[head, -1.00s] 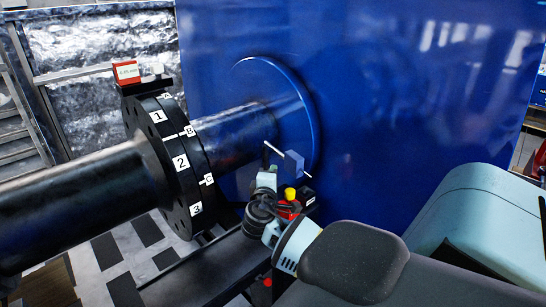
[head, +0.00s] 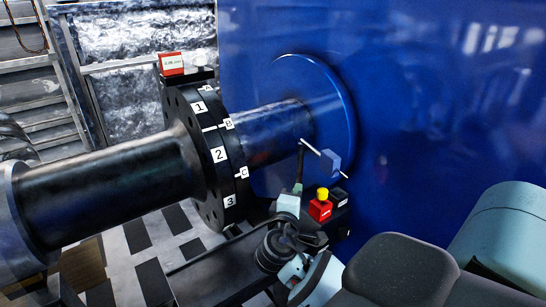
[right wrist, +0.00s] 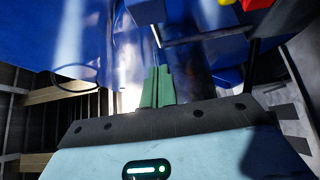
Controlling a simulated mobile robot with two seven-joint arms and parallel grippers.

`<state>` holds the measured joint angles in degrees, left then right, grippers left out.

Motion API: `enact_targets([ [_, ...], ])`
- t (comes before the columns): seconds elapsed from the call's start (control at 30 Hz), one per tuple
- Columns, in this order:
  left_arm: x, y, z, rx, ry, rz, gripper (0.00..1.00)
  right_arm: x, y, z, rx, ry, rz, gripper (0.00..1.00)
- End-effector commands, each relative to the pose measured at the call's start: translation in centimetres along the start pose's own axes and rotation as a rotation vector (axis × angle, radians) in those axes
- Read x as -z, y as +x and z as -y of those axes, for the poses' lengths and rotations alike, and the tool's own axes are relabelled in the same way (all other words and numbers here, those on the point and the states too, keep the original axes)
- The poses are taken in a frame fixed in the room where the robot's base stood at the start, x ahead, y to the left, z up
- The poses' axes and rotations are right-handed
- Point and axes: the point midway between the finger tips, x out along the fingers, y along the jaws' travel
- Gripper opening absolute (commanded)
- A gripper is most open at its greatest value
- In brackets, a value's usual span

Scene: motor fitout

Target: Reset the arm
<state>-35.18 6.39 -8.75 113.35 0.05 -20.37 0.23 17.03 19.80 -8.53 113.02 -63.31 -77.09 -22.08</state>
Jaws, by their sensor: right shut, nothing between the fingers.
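My right gripper (head: 298,188) is shut and empty in the head view, at the end of my arm at lower centre. Its green fingers (right wrist: 157,87) are together in the right wrist view, with nothing between them. It is in front of the blue wall, below the shaft and left of a red box with a yellow button (head: 320,208). A thin dark post with a white rod (head: 325,158) rises just beyond the fingertips. I cannot tell whether they touch. My left gripper is not in view.
A dark shaft (head: 105,184) runs to a black flange coupling (head: 205,150) marked with numbers and letters. A red-and-white display (head: 172,64) stands on top of it. The large blue housing (head: 440,120) fills the right.

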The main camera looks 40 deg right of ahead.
Motion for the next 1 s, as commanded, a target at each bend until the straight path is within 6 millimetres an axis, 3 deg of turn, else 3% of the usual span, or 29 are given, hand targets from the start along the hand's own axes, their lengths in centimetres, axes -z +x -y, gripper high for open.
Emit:
enact_targets([
  [0.27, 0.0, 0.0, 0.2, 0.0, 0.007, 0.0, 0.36, 0.1, -0.1, 0.3, 0.007, 0.0, -0.007, 0.0],
  [0.37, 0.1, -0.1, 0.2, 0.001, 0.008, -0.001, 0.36, 0.3, -0.7, 2.4, 0.055, -0.002, -0.051, 0.0],
  [0.47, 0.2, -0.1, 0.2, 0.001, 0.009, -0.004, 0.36, 0.7, -2.5, 6.6, 0.162, 0.005, -0.145, 0.0],
  [0.67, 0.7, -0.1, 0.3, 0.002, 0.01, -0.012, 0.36, 0.3, -9.5, 17.3, 0.49, 0.098, -0.358, 0.0],
  [0.8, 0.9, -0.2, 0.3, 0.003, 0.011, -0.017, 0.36, -1.5, -16.1, 23.4, 0.742, 0.226, -0.45, 0.0],
  [1.0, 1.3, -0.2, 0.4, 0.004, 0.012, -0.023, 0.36, -5.8, -26.6, 28.9, 1.103, 0.505, -0.466, 0.0],
])
